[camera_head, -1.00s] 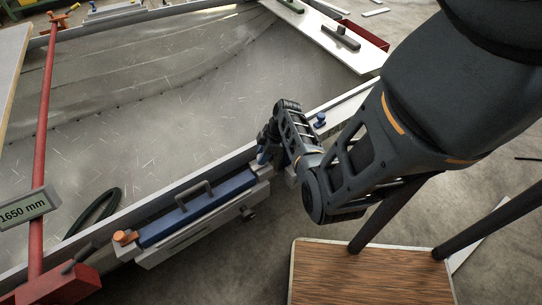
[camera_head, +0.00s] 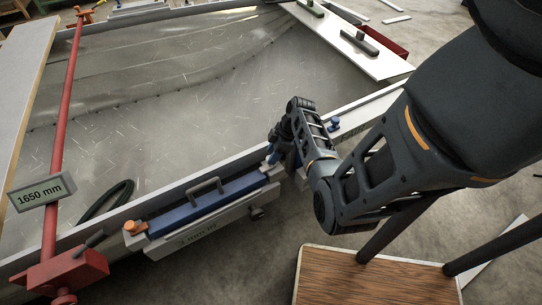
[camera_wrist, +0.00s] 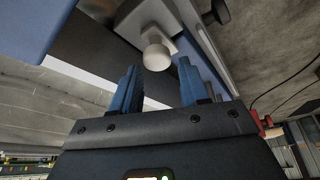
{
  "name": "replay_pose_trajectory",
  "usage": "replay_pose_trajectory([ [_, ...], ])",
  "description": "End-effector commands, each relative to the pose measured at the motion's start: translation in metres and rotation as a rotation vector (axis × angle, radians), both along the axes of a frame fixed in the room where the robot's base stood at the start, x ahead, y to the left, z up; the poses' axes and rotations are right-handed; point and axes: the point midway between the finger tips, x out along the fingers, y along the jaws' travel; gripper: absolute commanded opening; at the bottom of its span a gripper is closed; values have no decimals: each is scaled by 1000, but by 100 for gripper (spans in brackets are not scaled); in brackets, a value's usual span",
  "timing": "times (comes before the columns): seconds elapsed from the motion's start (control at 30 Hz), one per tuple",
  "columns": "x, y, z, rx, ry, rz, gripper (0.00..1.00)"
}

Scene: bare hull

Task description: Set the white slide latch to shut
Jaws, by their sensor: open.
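The white latch knob (camera_wrist: 155,54) shows in the wrist view on a pale block, just beyond my blue fingertips. My gripper (camera_wrist: 160,80) is open, with one finger to each side of the line to the knob. The knob appears to lie ahead of the fingers, not gripped; I cannot tell whether they touch it. In the head view my gripper (camera_head: 271,157) is at the right end of the blue handled bar (camera_head: 190,216), on the hull's near edge. The latch is hidden there behind my gripper.
A red bar (camera_head: 60,140) with a "1650 mm" sign (camera_head: 42,192) crosses the hull at left. A red clamp (camera_head: 70,270) sits at its near end. A wooden-topped stool or table (camera_head: 370,280) stands at near right. A blue knob (camera_head: 335,123) is right of my gripper.

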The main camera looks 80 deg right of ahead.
Motion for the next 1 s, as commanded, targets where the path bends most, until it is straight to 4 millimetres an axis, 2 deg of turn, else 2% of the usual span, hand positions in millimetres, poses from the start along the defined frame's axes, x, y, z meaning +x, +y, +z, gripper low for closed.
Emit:
replay_pose_trajectory([
  [0.2,-13,-3,33,-3,-1,-1,45],
  [0.4,-19,-4,49,0,0,0,45],
  [1.0,-20,-4,50,1,0,0,45],
])
